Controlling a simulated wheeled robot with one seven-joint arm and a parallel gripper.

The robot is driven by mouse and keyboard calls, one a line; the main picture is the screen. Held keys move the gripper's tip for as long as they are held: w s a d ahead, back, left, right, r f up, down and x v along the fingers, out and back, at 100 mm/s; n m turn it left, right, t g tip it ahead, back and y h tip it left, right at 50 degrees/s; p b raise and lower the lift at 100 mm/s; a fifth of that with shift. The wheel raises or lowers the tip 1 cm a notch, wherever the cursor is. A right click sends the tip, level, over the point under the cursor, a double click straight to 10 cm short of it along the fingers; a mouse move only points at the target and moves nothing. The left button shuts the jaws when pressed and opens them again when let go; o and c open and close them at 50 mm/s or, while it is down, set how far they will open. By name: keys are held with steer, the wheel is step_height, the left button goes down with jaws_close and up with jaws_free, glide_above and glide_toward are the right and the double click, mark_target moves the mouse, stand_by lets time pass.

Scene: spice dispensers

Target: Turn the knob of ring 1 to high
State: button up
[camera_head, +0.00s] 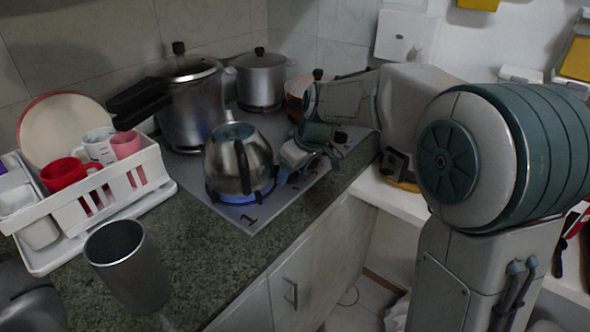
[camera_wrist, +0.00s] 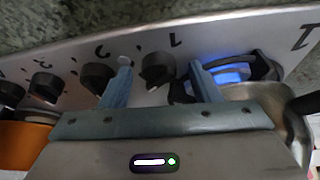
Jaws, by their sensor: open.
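The ring 1 knob (camera_wrist: 155,72) is dark and round, on the grey stove panel below a small printed 1 in the wrist view. My gripper (camera_wrist: 160,66) is open, with one blue-grey finger on each side of this knob and a visible gap at both sides. I cannot read the knob's setting. In the head view my gripper (camera_head: 312,152) is at the stove's right edge and hides the knob. Ring 1, marked with a large 1 (camera_head: 249,221), has a blue flame (camera_head: 243,198) under a steel kettle (camera_head: 238,162). The flame (camera_wrist: 225,74) also shows in the wrist view.
Other dark knobs, including knob 2 (camera_wrist: 98,77) and knob 3 (camera_wrist: 46,85), line the panel close to my left finger. A pressure cooker (camera_head: 188,105) and a pot (camera_head: 262,80) stand behind. A dish rack (camera_head: 100,205) and a metal cup (camera_head: 127,266) are on the left.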

steer(key=shift+r, duration=0.15)
steer(key=p+v, duration=0.1)
steer(key=v, duration=1.2)
steer(key=shift+d+r, duration=0.2)
steer(key=shift+s, duration=0.15)
steer(key=s+d+f+m+h+p, duration=0.1)
steer(key=s+d+m+p, duration=0.3)
steer(key=s, duration=0.6)
steer(key=s+d+f+m+h+p, duration=0.2)
steer(key=s+d+f+m+p, duration=0.2)
steer(key=s+d, duration=0.4)
steer(key=s+m, duration=0.1)
steer(key=s, duration=0.2)
steer(key=shift+s+f+m+p, duration=0.2)
steer(key=shift+f+m+p, duration=0.05)
steer(key=shift+m+p, duration=0.05)
